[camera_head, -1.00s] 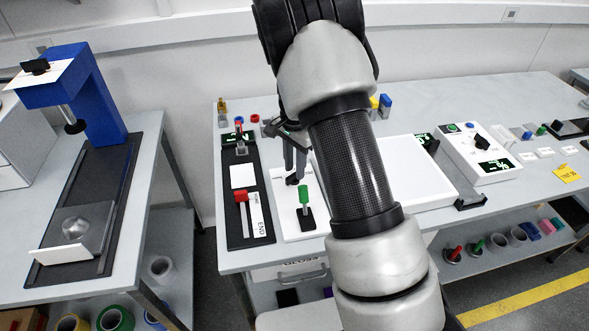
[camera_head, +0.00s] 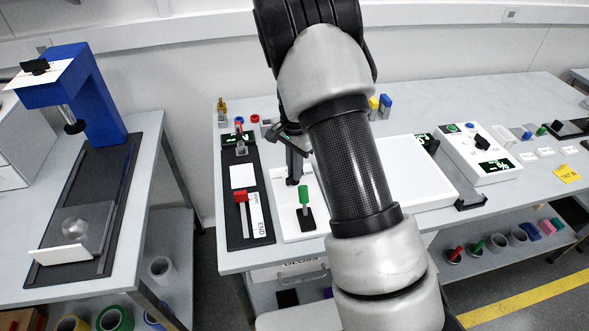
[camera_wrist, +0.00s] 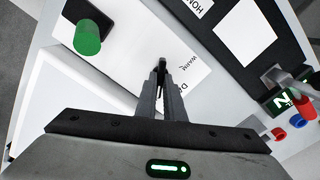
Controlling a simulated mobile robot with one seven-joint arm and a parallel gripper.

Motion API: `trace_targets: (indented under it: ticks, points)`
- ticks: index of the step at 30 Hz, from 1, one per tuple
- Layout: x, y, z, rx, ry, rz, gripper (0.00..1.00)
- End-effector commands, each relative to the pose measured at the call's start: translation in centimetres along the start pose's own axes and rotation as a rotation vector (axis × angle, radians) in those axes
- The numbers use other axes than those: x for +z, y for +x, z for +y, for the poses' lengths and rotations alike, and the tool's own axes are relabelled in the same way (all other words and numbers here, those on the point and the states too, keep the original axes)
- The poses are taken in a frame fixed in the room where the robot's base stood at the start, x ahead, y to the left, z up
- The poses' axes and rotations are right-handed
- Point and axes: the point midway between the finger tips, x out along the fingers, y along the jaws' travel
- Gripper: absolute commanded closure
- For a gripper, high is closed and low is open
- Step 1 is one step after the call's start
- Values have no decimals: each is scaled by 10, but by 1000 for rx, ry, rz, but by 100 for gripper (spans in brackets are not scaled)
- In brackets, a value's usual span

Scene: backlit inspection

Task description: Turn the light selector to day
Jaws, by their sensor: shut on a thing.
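The light selector is a small black knob on a white panel (camera_head: 283,207), left of the light table. Labels beside it in the wrist view read "WARM" and a word starting with "D", partly hidden by a finger. My gripper (camera_wrist: 161,72) points down at the knob, and its fingers are shut on it; only a dark sliver of the knob (camera_wrist: 161,64) shows between the tips. In the head view my gripper (camera_head: 292,181) stands over the far part of the panel. The knob's pointing direction is hidden.
A green-handled lever (camera_head: 304,195) stands on the same panel, near the gripper; it also shows in the wrist view (camera_wrist: 87,38). A black strip with a red-handled slider (camera_head: 240,196) lies left. A bright white light table (camera_head: 415,180) and a control box (camera_head: 478,150) lie right.

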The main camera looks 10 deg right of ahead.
Motion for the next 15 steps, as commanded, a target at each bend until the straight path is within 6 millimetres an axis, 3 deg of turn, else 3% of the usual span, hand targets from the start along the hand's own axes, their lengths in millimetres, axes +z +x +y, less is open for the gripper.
trace_targets:
  ticks: [15]
  points:
    - [0, 1, 0, -2, -378, -2, 100]
